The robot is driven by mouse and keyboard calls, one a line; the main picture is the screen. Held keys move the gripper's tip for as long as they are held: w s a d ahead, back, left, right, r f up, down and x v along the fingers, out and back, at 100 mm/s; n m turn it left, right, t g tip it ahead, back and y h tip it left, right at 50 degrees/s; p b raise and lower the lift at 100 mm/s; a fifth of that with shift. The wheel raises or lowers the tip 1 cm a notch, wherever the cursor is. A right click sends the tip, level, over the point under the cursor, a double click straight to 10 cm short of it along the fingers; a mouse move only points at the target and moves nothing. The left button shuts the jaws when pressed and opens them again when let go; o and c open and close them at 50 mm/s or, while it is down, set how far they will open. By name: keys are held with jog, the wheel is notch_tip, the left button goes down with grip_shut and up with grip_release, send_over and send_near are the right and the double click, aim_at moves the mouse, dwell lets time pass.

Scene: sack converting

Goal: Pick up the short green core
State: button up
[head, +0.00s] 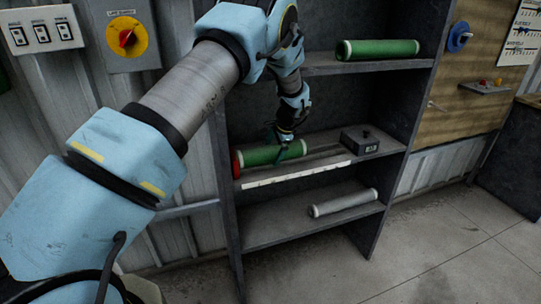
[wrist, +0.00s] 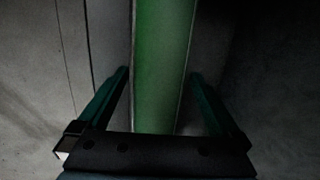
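In the wrist view, the green core (wrist: 161,65) runs between the two open fingers (wrist: 160,75), with a gap showing on each side.
The grey shelf unit (head: 412,120) has side walls and a shelf above the core. A dark box (head: 360,139) stands right of it on the middle shelf, behind a white front strip (head: 295,174). A grey core (head: 343,203) lies on the shelf below. Floor at right is clear.

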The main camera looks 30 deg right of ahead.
grip_shut()
dwell(0.6)
